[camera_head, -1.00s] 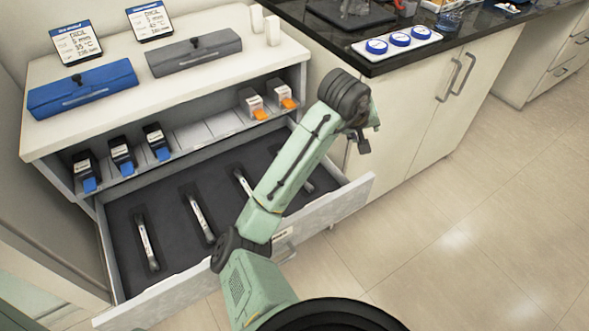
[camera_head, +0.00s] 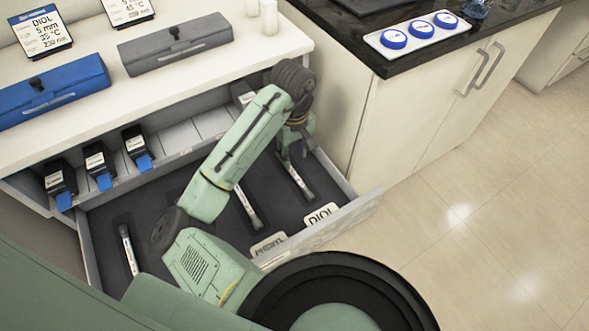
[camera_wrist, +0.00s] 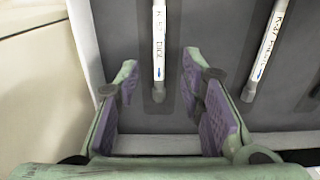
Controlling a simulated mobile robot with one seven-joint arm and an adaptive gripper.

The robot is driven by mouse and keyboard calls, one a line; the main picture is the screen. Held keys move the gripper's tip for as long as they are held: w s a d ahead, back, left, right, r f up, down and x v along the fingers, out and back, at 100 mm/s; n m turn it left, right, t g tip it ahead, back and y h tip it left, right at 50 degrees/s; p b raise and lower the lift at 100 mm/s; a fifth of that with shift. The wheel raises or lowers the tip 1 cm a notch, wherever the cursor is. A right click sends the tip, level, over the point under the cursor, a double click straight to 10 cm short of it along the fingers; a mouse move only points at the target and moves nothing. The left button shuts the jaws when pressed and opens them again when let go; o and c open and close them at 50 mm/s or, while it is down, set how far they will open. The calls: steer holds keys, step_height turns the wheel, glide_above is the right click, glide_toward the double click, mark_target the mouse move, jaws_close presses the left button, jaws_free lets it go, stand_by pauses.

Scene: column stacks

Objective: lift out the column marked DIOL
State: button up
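The column marked DIOL (camera_wrist: 159,45) is a slim white tube with dark end fittings, lying in a slot of the dark drawer insert. In the head view it is the rightmost column (camera_head: 297,180), behind the drawer-front label DIOL (camera_head: 320,215). My gripper (camera_wrist: 160,80) is open and empty, pointing down over the drawer. In the wrist view the column's near end shows between the two purple-padded fingers, apart from both. In the head view my gripper (camera_head: 297,150) is partly hidden by my arm at the column's far end.
The open drawer (camera_head: 345,222) holds other columns, one beside it (camera_wrist: 265,50), another at left (camera_head: 128,248). A shelf above holds blue-tabbed boxes (camera_head: 98,165). A blue case (camera_head: 50,92), grey case (camera_head: 175,45) and sign reading DIOL (camera_head: 42,32) stand on the counter.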

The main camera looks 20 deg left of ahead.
mark_target(294, 173)
step_height(294, 173, down, 8)
steer(key=shift+f+p, duration=0.1)
steer(key=shift+p, duration=0.55)
jaws_close()
stand_by(0.5)
